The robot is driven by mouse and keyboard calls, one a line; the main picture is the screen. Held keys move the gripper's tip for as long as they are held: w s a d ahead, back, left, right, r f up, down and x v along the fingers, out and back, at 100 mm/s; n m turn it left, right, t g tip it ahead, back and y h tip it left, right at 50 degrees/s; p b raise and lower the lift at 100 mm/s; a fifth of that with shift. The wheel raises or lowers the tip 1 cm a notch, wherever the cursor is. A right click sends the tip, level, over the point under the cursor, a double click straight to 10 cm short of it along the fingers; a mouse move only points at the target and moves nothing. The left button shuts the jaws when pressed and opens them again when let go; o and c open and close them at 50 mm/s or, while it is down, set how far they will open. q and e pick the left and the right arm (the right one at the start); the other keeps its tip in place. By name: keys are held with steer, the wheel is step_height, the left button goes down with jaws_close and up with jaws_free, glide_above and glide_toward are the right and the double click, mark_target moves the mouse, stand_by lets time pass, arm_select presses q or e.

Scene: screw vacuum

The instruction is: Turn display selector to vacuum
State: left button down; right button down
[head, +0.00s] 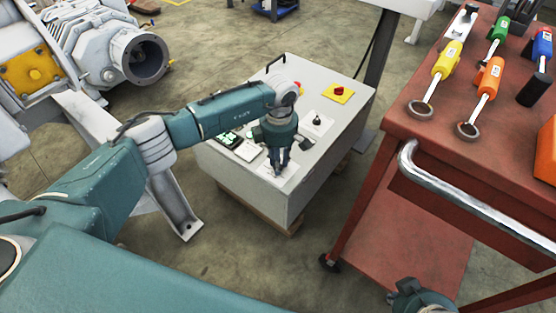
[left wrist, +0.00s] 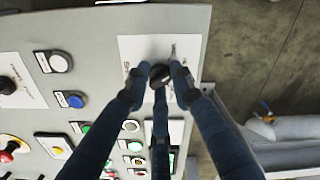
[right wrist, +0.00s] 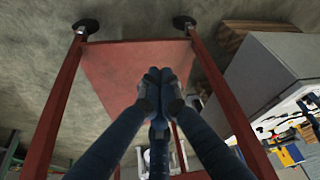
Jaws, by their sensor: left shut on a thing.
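The display selector is a small black knob (left wrist: 160,74) on a white label plate (left wrist: 142,48) near the edge of the grey control panel (head: 322,128). My left gripper (head: 278,170) reaches down onto this plate from above. In the left wrist view its fingers (left wrist: 158,82) are closed around the knob. The fingers hide part of the knob and of the plate's markings, so I cannot read its setting. My right gripper (head: 416,297) is at the bottom of the head view, away from the panel. In the right wrist view its fingertips (right wrist: 160,82) are together and empty.
The panel also carries a red emergency button on yellow (head: 339,91), another black knob (head: 317,120) and several push buttons near my left gripper. A red cart (head: 397,150) with tools stands at the right. A grey pump (head: 110,50) stands at the back left.

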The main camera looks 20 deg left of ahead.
arm_select(q)
steer(key=shift+d+n, duration=0.35)
steer(key=shift+n, duration=0.55)
steer(key=shift+w+d+r+n+p, duration=0.1)
steer(key=shift+n+p, duration=0.65)
steer(key=shift+n, duration=1.15)
arm_select(e)
steer(key=shift+s+d+r+g, duration=0.15)
steer(key=shift+s+r+g, duration=0.1)
steer(key=shift+s, duration=0.3)
steer(key=shift+s+d+r+g, duration=0.15)
steer(key=shift+s+r, duration=0.1)
steer(key=shift+s, duration=0.25)
arm_select(q)
steer(key=shift+w, duration=0.1)
steer(key=c, duration=1.5)
jaws_free()
steer(key=shift+d, duration=0.1)
steer(key=shift+w, duration=0.1)
arm_select(e)
steer(key=shift+d, duration=0.1)
arm_select(q)
steer(key=shift+a, duration=0.2)
arm_select(e)
steer(key=shift+w, duration=0.1)
